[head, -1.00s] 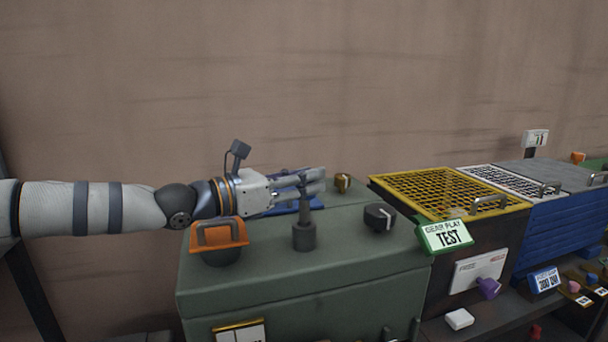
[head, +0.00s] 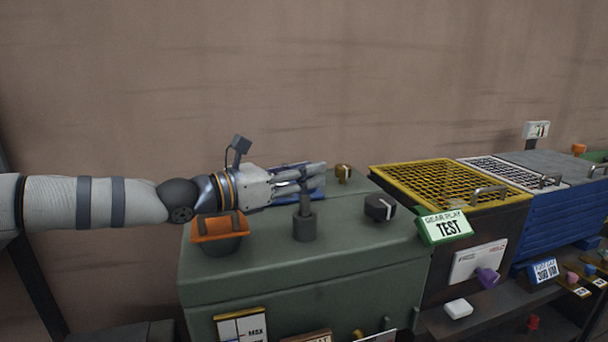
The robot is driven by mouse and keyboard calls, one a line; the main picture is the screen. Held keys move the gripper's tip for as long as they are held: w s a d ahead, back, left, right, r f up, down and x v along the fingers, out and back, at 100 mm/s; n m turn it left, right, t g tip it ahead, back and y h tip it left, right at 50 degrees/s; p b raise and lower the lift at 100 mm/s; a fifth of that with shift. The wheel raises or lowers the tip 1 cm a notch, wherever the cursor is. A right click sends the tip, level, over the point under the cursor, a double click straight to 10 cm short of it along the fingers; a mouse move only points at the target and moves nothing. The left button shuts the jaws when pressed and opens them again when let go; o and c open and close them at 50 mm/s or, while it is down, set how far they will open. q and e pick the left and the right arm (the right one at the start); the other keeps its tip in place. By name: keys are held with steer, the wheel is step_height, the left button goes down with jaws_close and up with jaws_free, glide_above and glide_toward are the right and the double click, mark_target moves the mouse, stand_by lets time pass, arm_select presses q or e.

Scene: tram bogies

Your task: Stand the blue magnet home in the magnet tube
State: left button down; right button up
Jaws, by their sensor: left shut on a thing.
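My left gripper (head: 302,177) reaches in from the left over the green cabinet top. It is shut on a slim grey rod (head: 304,202) that stands upright in a short dark grey tube (head: 304,227). The fingers cover the rod's upper end, and I see no blue on the part that shows. I cannot tell how deep the rod sits in the tube. A flat blue piece (head: 315,193) lies behind the fingers and is partly hidden by them. My right gripper is not in view.
On the green cabinet (head: 290,270) are an orange-rimmed dark cup (head: 219,232) at left, a black knob (head: 379,208) at right and a small brass piece (head: 343,173) behind.

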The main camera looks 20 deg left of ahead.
arm_select(q)
steer(key=shift+r+p, duration=0.4)
steer(key=shift+r, duration=1.9)
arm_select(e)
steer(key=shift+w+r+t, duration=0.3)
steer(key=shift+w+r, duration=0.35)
arm_select(q)
steer(key=shift+p, duration=0.3)
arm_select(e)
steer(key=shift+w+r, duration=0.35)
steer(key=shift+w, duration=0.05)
arm_select(q)
steer(key=shift+f, duration=0.1)
steer(key=shift+f, duration=0.35)
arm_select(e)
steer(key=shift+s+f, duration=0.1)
arm_select(q)
steer(key=shift+f, duration=1.2)
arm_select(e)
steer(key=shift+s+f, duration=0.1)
arm_select(q)
steer(key=shift+f, duration=0.35)
steer(key=shift+f, duration=0.7)
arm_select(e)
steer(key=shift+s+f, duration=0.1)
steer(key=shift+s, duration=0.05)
